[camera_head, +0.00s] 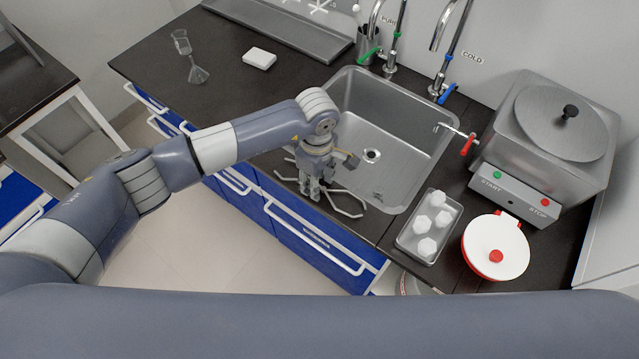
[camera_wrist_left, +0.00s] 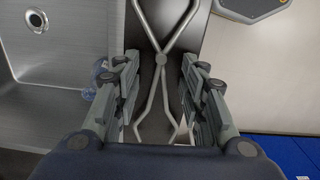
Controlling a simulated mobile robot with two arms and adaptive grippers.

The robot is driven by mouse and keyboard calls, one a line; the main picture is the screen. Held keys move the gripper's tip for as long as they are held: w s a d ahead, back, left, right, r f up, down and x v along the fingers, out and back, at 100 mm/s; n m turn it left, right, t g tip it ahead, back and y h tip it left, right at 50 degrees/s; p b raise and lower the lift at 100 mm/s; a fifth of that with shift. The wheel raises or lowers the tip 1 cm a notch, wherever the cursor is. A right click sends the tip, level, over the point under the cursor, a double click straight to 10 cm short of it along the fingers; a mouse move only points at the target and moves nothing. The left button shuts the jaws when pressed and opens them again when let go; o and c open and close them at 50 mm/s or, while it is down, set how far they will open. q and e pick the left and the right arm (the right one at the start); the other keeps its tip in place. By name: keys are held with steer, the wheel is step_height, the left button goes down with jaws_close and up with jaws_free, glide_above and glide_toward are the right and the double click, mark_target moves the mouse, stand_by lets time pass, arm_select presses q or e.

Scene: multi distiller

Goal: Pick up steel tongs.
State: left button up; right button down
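The steel tongs (camera_head: 350,212) lie on the dark counter strip in front of the sink. They also show in the left wrist view (camera_wrist_left: 161,60), with their crossed legs and pivot in the middle of the picture. My left gripper (camera_head: 312,190) is low over the tongs and hides part of them. In the left wrist view its two fingers (camera_wrist_left: 160,72) are apart, one on each side of the tongs, with gaps between fingers and metal. I cannot tell the exact height above the counter. My right gripper is not in view.
The steel sink (camera_head: 400,115) is right behind the tongs. To the right are a metal tray (camera_head: 404,239) with several white pieces, a white round lid with a red knob (camera_head: 497,238) and a distiller (camera_head: 562,130). A glass (camera_head: 198,75) and white block (camera_head: 259,57) stand farther left.

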arm_select(q)
jaws_close()
steer(key=shift+r, duration=0.15)
